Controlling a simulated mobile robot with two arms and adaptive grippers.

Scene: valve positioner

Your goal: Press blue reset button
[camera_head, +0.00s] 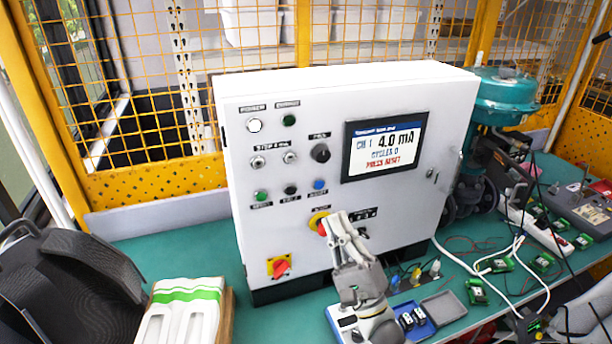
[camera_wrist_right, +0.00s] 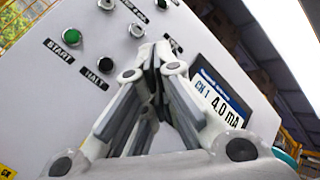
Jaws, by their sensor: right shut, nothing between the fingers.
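The blue reset button (camera_head: 319,184) is on the front of the white control cabinet (camera_head: 290,225), at the right end of a row with a green button (camera_head: 261,196) and a black button (camera_head: 291,190). My right gripper (camera_head: 333,222) is shut and empty. My left gripper is not in view.
The cabinet screen (camera_head: 383,149) reads 4.0 mA and PRESS RESET. A blue tray (camera_head: 420,326), cables and small green boards lie on the green table. A teal valve actuator (camera_head: 505,92) stands at the right.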

